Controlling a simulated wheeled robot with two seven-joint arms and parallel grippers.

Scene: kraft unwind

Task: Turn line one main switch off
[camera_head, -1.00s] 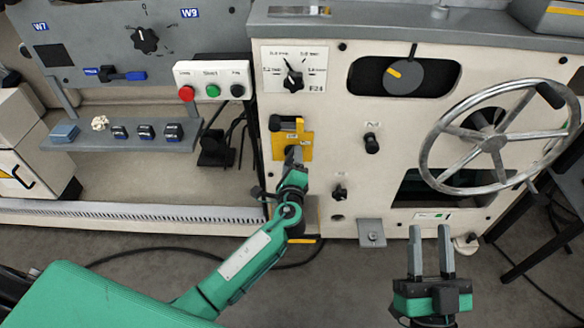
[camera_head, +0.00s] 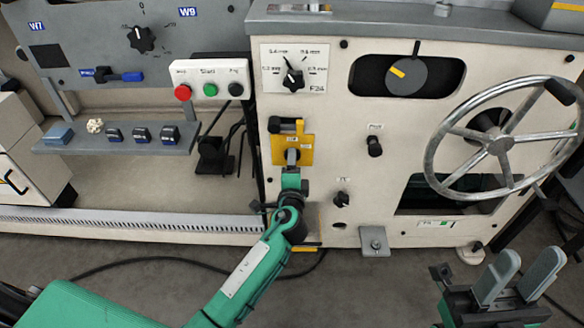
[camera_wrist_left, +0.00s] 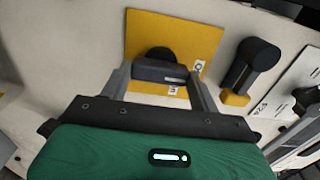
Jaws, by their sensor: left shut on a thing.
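The main switch is a dark handle (camera_wrist_left: 160,71) on a yellow plate (camera_head: 305,152), low on the left of the cream machine front. The plate also shows in the left wrist view (camera_wrist_left: 140,35). My left gripper (camera_head: 292,160) is at the plate, its fingers either side of the handle and shut on it. In the left wrist view the handle lies crosswise between the fingertips (camera_wrist_left: 160,80). Small white labels sit beside it; their text is hard to read. In the head view the gripper largely hides the handle. My right gripper (camera_head: 519,275) is open and empty at lower right.
Above are a selector dial (camera_head: 293,78) and a red, green and black button box (camera_head: 209,90). A large handwheel (camera_head: 500,145) juts out at right. Floor in front is mostly clear.

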